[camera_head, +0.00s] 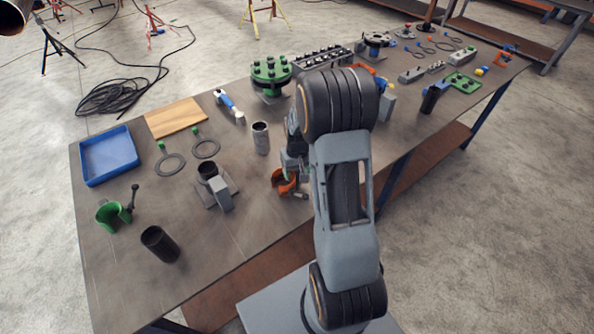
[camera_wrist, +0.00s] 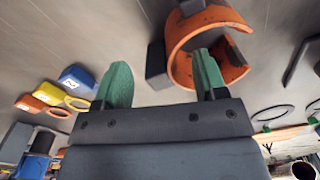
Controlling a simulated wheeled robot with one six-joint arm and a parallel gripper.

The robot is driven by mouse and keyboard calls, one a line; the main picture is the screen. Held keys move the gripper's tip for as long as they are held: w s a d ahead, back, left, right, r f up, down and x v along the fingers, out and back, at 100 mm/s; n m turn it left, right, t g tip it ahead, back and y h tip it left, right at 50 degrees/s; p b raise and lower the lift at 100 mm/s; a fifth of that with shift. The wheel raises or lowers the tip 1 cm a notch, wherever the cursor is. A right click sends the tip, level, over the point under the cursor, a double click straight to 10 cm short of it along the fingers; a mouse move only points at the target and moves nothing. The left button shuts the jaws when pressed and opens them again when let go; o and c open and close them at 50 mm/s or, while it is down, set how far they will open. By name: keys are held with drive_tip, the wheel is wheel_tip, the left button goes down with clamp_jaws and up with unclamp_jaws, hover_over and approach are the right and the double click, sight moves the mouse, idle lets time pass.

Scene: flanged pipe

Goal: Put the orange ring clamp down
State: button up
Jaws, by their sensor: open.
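The orange ring clamp (camera_head: 280,186) appears to rest on the table near its front edge, beside my arm in the head view. In the wrist view the orange ring clamp (camera_wrist: 235,72) is a C-shaped band with a dark block at its side. My gripper (camera_wrist: 160,70) has two green fingers spread wide with nothing between them. The right finger overlaps the clamp's opening in the picture; whether it touches is unclear. In the head view my gripper (camera_head: 288,172) is mostly hidden behind my arm, just above the clamp.
On the table, a grey pipe stand (camera_head: 218,190), a short pipe (camera_head: 261,138), a dark cylinder (camera_head: 160,243) and a green clamp (camera_head: 113,214) stand left of the clamp. A blue tray (camera_head: 109,156) is farther left. Bare tabletop (camera_head: 240,235) lies towards the front edge.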

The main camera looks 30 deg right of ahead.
wheel_tip(320, 180, up, 11)
drive_tip(key=s+a+r+n+t, duration=0.1)
drive_tip(key=s+a+r+t, duration=0.1)
drive_tip(key=s+a+r, duration=0.2)
drive_tip(key=s+a+r+t, duration=0.2)
drive_tip(key=s+a+r, duration=0.2)
drive_tip(key=s+a, duration=0.4)
drive_tip(key=s+b, duration=0.1)
drive_tip(key=s, duration=0.2)
drive_tip(key=shift+a+r+n, duration=0.3)
drive_tip(key=shift+n, duration=0.1)
